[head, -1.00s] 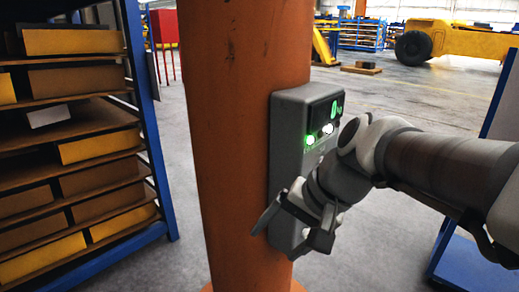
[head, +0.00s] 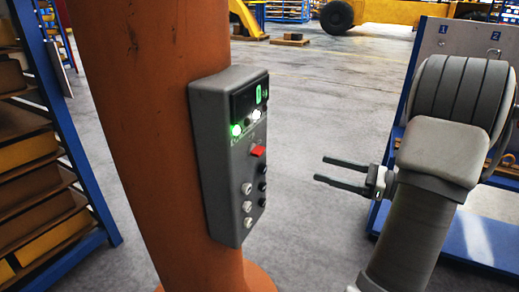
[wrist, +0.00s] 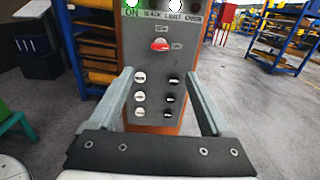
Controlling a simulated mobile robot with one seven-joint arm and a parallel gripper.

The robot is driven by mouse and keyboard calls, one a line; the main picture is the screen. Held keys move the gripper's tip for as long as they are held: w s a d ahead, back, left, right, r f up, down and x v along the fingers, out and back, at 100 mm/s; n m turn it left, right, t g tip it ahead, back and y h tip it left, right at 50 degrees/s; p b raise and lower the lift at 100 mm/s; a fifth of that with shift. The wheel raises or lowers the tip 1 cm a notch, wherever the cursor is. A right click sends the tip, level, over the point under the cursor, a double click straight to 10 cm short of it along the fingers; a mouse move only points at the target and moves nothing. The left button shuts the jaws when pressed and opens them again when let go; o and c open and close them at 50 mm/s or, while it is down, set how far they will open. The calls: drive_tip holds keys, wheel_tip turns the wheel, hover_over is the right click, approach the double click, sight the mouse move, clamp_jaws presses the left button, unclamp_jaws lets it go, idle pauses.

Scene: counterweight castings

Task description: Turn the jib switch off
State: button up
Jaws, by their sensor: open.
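The grey control box (head: 225,150) is mounted on the orange column. Its red jib switch (head: 258,151) sits below the lamps. In the wrist view the red switch (wrist: 160,44) has a label that seems to read OFF above it and ON at its right; its handle looks roughly level, on the ON side. The green lamp (head: 236,130) above the word ON is lit. My gripper (head: 318,170) is open and empty, to the right of the box and apart from it. In the wrist view its fingers (wrist: 160,75) point at the panel, below the switch.
White knobs (head: 247,205) and black knobs (head: 263,186) sit below the switch. The orange column (head: 140,130) stands behind the box. A blue shelf rack (head: 75,150) is at left and a blue-framed board (head: 425,60) at right. Clear floor lies between the box and my gripper.

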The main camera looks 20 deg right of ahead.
sight(263, 151)
drive_tip(key=p+x, duration=0.2)
drive_tip(key=x, duration=1.5)
drive_tip(key=shift+w+a, duration=0.1)
clamp_jaws()
